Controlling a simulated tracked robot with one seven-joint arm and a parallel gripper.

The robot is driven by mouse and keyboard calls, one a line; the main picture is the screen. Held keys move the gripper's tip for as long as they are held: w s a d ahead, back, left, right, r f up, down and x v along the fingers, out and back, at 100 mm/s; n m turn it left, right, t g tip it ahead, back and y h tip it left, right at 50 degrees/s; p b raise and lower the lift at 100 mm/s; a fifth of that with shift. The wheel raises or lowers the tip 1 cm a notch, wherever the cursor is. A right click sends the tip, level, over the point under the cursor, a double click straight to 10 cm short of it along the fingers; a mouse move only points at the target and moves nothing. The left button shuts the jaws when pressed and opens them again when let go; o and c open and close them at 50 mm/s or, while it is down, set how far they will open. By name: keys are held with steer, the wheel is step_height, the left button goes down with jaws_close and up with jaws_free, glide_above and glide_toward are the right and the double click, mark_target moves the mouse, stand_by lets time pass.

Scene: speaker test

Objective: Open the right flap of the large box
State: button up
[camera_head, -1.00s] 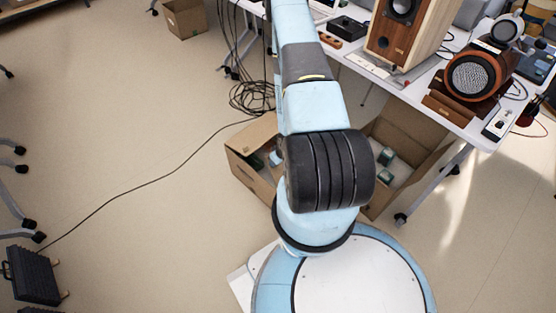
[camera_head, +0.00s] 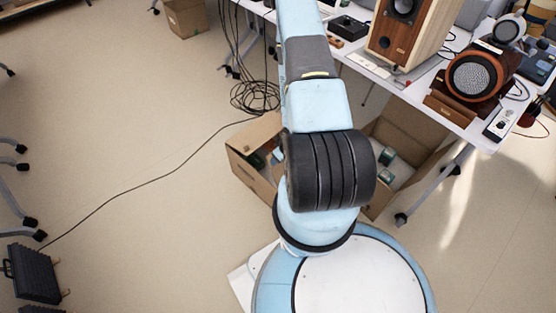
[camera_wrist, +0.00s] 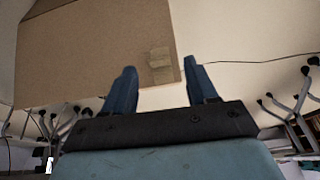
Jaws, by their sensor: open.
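The large cardboard box (camera_head: 251,167) stands on the floor in the head view, with its middle hidden behind my arm. Its inside shows on both sides of the arm, with small green and white items in it. A raised brown panel (camera_head: 412,135) shows at its right side. In the wrist view, a cardboard panel (camera_wrist: 95,50) with a strip of tape fills the upper left. My gripper (camera_wrist: 160,80) is open, and the panel's lower right corner appears between its two blue fingers. I cannot tell whether they touch it. The head view does not show the gripper.
A white table with a wooden speaker (camera_head: 398,35) and a round-fronted speaker (camera_head: 473,77) stands at the right; its wheeled leg (camera_head: 430,190) is near the box. Black cables (camera_head: 255,97) lie behind the box. A smaller box (camera_head: 186,17) is farther back. The left floor is mostly clear.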

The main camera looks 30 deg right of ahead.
steer(key=v, duration=0.9)
steer(key=shift+r, duration=0.25)
steer(key=shift+c, duration=0.4)
